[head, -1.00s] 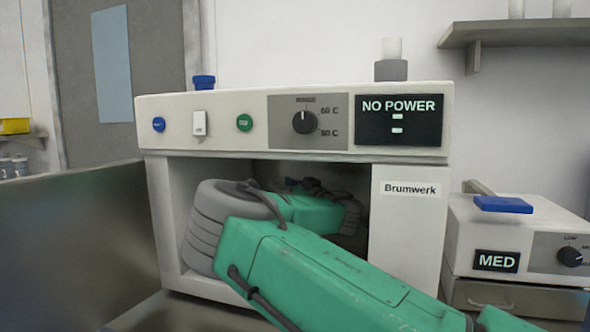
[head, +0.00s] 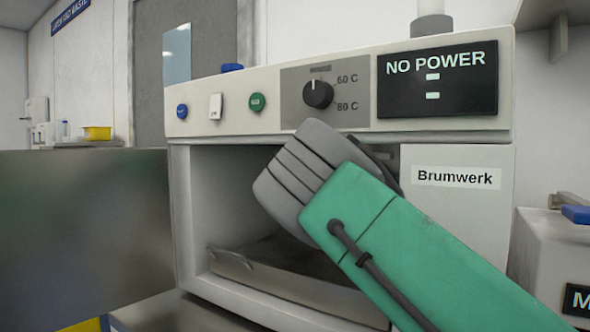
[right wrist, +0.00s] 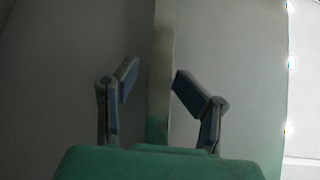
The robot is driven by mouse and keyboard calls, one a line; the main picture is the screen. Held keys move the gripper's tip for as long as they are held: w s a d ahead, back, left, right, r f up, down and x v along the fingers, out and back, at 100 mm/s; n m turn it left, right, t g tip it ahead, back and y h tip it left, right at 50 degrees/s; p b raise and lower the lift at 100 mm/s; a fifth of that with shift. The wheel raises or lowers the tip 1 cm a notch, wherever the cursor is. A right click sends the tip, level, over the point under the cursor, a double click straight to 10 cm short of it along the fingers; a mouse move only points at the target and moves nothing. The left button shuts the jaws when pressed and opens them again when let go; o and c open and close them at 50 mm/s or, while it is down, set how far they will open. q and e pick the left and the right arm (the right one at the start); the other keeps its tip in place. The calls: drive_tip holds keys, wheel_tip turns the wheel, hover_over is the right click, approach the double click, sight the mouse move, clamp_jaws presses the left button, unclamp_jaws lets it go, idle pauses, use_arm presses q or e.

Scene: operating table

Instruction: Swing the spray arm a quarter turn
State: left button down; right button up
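The Brumwerk washer (head: 190,225) fills the middle of the head view, its chamber open at the front. My right arm crosses the opening, and its grey joint hides much of the inside. The right gripper is hidden in the head view. In the right wrist view my right gripper (right wrist: 157,76) is open, its two fingers apart. A pale upright bar (right wrist: 163,60) shows between and beyond the fingertips; I cannot tell whether it is the spray arm or part of the chamber wall, nor whether the fingers touch it. My left gripper is not in view.
A metal rack or tray edge (head: 290,288) lies low in the chamber. A grey panel (head: 80,230) stands at the left of the opening. The control panel has a dial (head: 318,94) and a NO POWER display (head: 437,79). A second device (head: 548,240) stands at right.

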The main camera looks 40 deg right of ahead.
drive_tip(key=shift+s+a+r+n, duration=0.1)
drive_tip(key=shift+a+r+n, duration=0.2)
drive_tip(key=shift+a+r, duration=0.25)
drive_tip(key=w+a, duration=0.1)
drive_tip(key=w, duration=0.2)
drive_tip(key=w+a+b, duration=0.1)
drive_tip(key=w, duration=0.3)
drive_tip(key=w+a, duration=0.1)
drive_tip(key=w, duration=0.3)
drive_tip(key=shift+w, duration=0.15)
drive_tip(key=shift+w+a+r, duration=0.15)
drive_tip(key=shift+a+r, duration=0.2)
drive_tip(key=shift+a, duration=0.1)
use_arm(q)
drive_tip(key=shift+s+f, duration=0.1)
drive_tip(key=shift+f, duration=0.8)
use_arm(e)
drive_tip(key=shift+d+f, duration=0.15)
drive_tip(key=shift+d, duration=0.25)
clamp_jaws()
